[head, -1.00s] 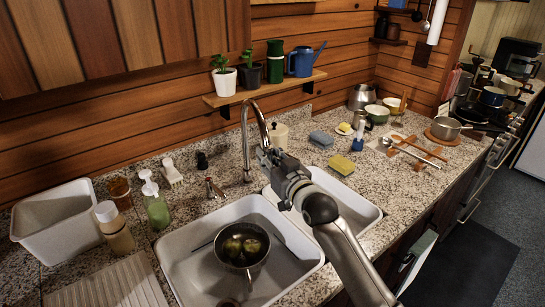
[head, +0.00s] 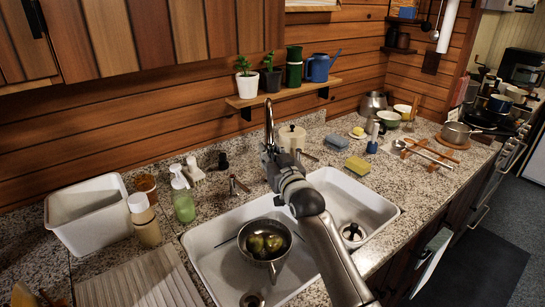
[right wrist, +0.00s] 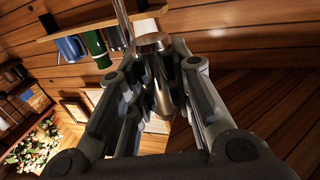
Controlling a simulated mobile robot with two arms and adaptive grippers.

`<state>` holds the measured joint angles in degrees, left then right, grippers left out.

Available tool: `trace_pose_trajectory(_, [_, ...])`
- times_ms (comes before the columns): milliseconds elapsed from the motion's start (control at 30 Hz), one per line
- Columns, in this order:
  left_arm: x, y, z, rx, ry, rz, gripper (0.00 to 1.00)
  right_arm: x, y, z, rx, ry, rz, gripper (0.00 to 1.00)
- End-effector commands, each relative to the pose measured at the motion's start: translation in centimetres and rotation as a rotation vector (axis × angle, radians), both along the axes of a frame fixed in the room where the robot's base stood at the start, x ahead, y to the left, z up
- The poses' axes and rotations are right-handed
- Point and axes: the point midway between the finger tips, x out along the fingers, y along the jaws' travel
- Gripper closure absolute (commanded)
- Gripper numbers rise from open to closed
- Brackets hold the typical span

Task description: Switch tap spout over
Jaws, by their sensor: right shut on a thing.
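The tap spout (head: 268,118) is a tall silver curved pipe behind the double sink (head: 205,234). It shows nearly edge-on in the head view, its outlet facing toward me near the divider between the basins. My right gripper (head: 268,155) is shut on the spout's outlet end and hides the tap's lower part. In the right wrist view the shiny metal spout end (right wrist: 156,78) sits between the two fingers of the right gripper (right wrist: 158,100). A small tap lever (head: 236,184) stands left of the spout. My left gripper is not in view.
A pan (head: 264,262) with dark round contents sits in the left basin. The right basin holds a drain strainer (head: 353,234). A soap bottle (head: 184,205) and a white tub (head: 90,220) stand left; sponges (head: 358,166) lie right. A shelf (head: 280,91) is behind.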

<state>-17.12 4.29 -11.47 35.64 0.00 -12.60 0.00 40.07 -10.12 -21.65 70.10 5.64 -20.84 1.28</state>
Motion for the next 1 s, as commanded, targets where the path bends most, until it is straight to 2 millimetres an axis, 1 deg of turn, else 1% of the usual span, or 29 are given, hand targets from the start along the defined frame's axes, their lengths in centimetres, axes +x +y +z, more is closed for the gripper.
trace_pose_trajectory(33, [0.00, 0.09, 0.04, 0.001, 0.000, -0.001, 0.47, 0.03, 0.07, 0.93, 0.002, -0.019, 0.000, 1.00])
trace_pose_trajectory(300, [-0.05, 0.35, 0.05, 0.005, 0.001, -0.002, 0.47, 0.05, 0.01, 1.02, 0.002, -0.020, 0.000, 1.00])
trace_pose_trajectory(333, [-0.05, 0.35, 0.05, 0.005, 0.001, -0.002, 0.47, 0.05, 0.00, 1.03, 0.002, -0.021, -0.001, 0.76])
trace_pose_trajectory(467, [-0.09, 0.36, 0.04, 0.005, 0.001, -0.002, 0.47, 0.04, -0.01, 0.77, 0.002, -0.016, -0.001, 0.59])
trace_pose_trajectory(500, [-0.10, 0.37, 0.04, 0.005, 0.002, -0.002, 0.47, 0.04, -0.03, 0.68, 0.001, -0.014, -0.001, 0.57])
trace_pose_trajectory(700, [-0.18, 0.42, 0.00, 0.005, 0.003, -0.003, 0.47, 0.04, -0.05, 0.39, 0.001, -0.009, -0.001, 0.57])
trace_pose_trajectory(833, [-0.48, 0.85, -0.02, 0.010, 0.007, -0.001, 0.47, -0.04, -0.10, 0.29, 0.001, -0.006, -0.001, 0.57])
trace_pose_trajectory(1000, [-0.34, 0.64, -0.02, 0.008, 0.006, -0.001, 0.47, -0.86, -0.51, 0.14, 0.000, -0.004, -0.001, 0.57])
